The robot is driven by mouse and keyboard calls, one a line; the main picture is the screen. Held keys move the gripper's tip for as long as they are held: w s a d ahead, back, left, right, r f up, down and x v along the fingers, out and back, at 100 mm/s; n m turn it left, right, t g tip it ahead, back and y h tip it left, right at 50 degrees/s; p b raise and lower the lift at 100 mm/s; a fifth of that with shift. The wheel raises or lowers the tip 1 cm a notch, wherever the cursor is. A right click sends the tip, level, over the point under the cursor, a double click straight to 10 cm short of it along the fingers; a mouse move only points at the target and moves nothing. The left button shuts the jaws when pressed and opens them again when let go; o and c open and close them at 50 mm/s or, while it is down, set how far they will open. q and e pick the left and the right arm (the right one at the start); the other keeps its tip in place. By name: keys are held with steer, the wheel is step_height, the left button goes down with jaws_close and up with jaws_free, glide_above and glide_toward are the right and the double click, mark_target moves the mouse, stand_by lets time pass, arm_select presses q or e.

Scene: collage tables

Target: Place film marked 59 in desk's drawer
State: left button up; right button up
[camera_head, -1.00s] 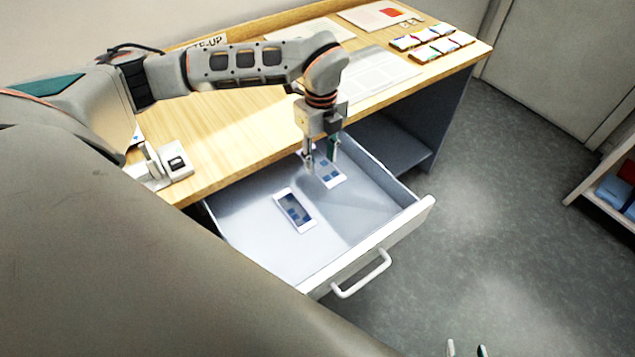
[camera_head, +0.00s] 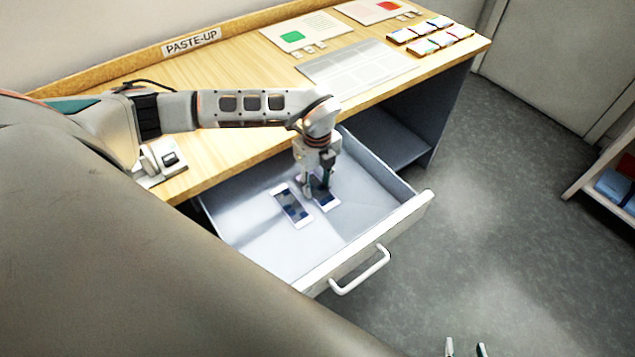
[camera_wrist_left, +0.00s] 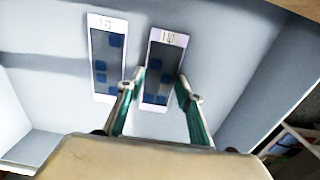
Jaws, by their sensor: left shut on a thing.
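Two pale-framed films with dark windows and blue squares show in the drawer (camera_head: 250,228). The left film (camera_head: 292,206) lies flat on its floor; it also shows in the wrist view (camera_wrist_left: 107,60). My left gripper (camera_head: 316,187) is low inside the drawer, shut on the right film (camera_head: 327,201). In the wrist view its fingers (camera_wrist_left: 161,85) flank the lower part of that film (camera_wrist_left: 163,65). The film is at or just above the drawer floor; I cannot tell which. Both films' marks are too small to read. My right gripper (camera_head: 466,350) shows only its separated fingertips at the bottom edge.
The drawer is pulled out, its front handle (camera_head: 360,272) facing the grey floor. The wooden desk top (camera_head: 225,85) holds a PASTE-UP sign (camera_head: 192,41), sheets, several small blocks (camera_head: 432,36) and a small white device (camera_head: 163,160). A shelf (camera_head: 607,175) stands at right.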

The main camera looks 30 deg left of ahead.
mark_target(317, 190)
arm_select(q)
steer(key=shift+f, duration=0.1)
steer(key=o, duration=0.9)
steer(key=shift+r+p, duration=0.65)
steer(key=shift+r, duration=5.55)
